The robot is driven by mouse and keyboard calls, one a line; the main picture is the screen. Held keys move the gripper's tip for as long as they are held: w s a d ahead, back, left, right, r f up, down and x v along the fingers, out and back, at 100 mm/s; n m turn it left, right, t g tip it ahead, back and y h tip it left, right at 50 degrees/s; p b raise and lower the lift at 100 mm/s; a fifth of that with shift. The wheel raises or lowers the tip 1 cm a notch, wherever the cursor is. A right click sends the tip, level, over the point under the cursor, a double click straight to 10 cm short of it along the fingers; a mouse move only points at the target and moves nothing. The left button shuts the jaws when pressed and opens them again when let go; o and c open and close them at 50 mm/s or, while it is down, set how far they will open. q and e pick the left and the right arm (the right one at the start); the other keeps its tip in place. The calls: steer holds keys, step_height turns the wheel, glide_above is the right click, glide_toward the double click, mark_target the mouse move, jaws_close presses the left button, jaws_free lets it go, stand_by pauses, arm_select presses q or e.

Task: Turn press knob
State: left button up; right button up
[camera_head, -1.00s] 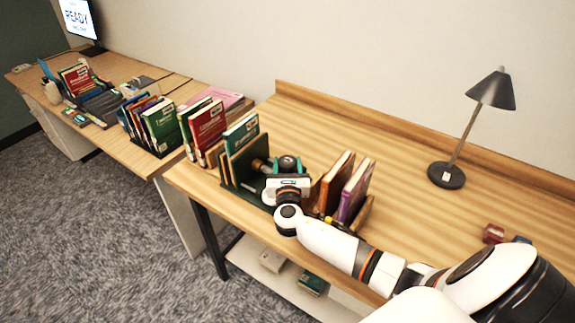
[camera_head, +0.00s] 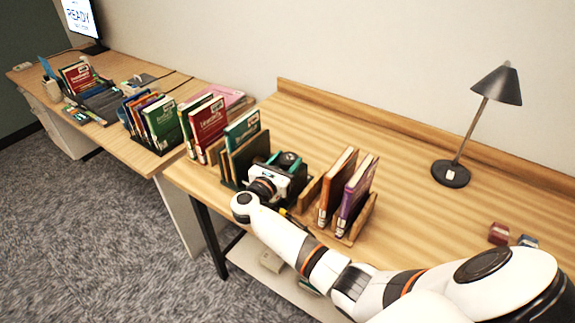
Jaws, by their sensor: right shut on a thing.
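My right arm comes in from the lower right. My right gripper (camera_head: 282,172) is at the book press on the wooden desk, beside the press's dark green and wooden plates (camera_head: 243,157). The wrist covers most of the gripper, and its fingers are hard to make out. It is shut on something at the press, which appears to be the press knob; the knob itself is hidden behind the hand. My left gripper is not in view.
Two books (camera_head: 354,192) stand in a wooden holder right of the hand. A black lamp (camera_head: 451,173) stands at the back right, with small red and blue blocks (camera_head: 499,233) near it. More books (camera_head: 207,125) stand to the left. The desk's middle right is clear.

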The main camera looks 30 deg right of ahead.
steer(key=m+g+b, duration=0.1)
steer(key=m+g+h+b, duration=0.1)
steer(key=g, duration=0.1)
steer(key=m+g+b, duration=0.1)
steer(key=g, duration=0.1)
steer(key=shift+w+a+f+m+h, duration=0.1)
steer(key=shift+w+f+m+h, duration=0.05)
steer(key=shift+w+m+h, duration=0.2)
steer(key=shift+m+g+b, duration=0.55)
steer(key=shift+g+b, duration=0.15)
steer(key=shift+g, duration=0.4)
steer(key=o, duration=1)
steer(key=shift+c, duration=0.2)
